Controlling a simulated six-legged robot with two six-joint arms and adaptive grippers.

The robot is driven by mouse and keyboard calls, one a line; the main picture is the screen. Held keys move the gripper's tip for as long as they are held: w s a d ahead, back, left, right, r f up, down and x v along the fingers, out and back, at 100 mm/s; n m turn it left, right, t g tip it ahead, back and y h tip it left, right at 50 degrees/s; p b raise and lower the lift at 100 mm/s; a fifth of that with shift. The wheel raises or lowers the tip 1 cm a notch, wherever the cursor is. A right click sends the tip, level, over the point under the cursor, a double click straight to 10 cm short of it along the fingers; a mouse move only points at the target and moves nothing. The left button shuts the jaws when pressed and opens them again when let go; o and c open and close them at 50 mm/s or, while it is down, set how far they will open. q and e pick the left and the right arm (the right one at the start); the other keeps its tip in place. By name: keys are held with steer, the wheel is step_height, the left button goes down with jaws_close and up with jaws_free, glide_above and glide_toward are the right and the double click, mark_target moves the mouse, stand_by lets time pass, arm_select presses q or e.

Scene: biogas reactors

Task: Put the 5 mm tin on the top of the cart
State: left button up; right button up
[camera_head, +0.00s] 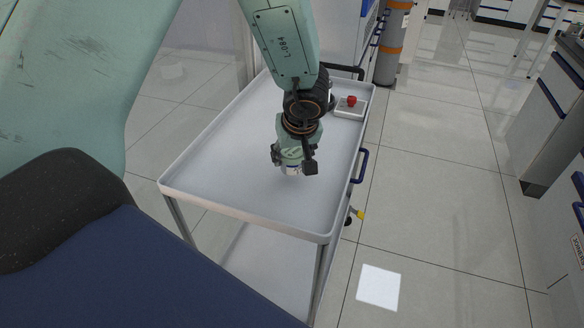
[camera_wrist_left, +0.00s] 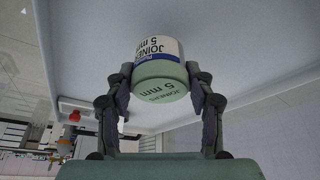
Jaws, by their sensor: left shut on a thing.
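The 5 mm tin (camera_wrist_left: 158,75) has a green lid and a white and blue label reading "5 mm". It is between the fingers of my left gripper (camera_wrist_left: 160,100), which is shut on it. In the head view my left gripper (camera_head: 293,165) points down over the white top of the cart (camera_head: 225,180), and only a small part of the tin (camera_head: 291,170) shows below the fingers. I cannot tell whether the tin touches the cart top. My right gripper is not in view.
A small tray with a red item (camera_head: 351,101) sits at the cart's far right corner. A grey cylinder with orange bands (camera_head: 391,45) stands behind the cart. Open tiled floor lies to the right.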

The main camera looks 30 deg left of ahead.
mark_target(293, 167)
arm_select(q)
steer(key=f+b, duration=0.2)
steer(key=f, duration=0.1)
steer(key=shift+w+d+f, duration=0.1)
steer(key=shift+d+f, duration=0.1)
steer(key=shift+f, duration=0.05)
steer(key=shift+a+r, duration=0.1)
steer(key=shift+a, duration=0.05)
steer(key=o, duration=1.2)
steer(key=shift+f, duration=0.25)
steer(key=shift+c, duration=0.2)
steer(key=shift+r, duration=0.1)
